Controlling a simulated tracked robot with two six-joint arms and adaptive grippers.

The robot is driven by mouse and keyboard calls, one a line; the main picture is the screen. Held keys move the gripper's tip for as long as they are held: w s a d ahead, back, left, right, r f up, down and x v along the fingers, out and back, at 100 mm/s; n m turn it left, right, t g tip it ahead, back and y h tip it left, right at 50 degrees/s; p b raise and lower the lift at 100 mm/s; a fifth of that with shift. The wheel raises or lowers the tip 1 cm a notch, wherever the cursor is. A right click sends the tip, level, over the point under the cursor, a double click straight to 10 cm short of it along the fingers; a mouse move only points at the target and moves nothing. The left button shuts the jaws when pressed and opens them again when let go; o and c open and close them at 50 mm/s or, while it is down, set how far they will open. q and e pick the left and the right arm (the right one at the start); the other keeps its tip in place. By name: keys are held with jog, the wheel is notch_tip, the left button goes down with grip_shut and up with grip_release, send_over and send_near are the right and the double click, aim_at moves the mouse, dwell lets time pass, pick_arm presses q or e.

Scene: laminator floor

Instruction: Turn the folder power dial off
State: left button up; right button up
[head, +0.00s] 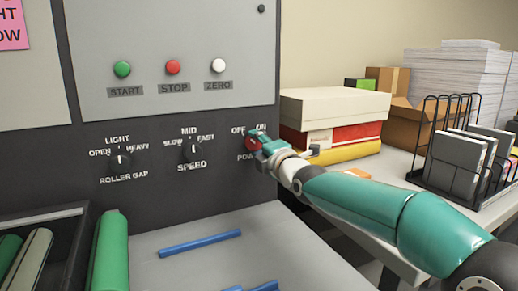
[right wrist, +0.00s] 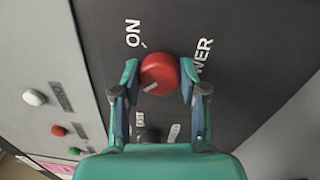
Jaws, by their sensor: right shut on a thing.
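The red power dial (right wrist: 160,72) sits on the dark panel face, below its OFF and ON labels in the head view. My right gripper (head: 254,143) is at the dial; in the right wrist view its two fingers (right wrist: 158,85) are shut on the dial, one on each side. The dial's pale pointer mark slants to the lower left in that view, away from the ON label (right wrist: 133,32) and toward the small label on the OFF side. In the head view the gripper covers most of the dial. My left gripper is not in view.
The speed dial (head: 191,150) and roller gap dial (head: 120,160) are left of the power dial. Green, red and white buttons (head: 219,65) are above. A side table holds boxes (head: 335,107), paper stacks and a black wire rack (head: 455,160). Blue bars (head: 200,243) lie below.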

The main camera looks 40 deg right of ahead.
jog(key=shift+w+a+f, duration=0.1)
jog(key=shift+a+f, duration=0.05)
jog(key=shift+f, duration=0.25)
jog(key=o, duration=1.1)
jog(key=shift+r, duration=0.1)
jog(key=shift+o, duration=0.2)
jog(key=shift+r, duration=0.1)
jog(key=shift+s, duration=0.35)
jog(key=v, duration=1.1)
jog(key=shift+s, duration=0.2)
jog(key=shift+s, duration=0.1)
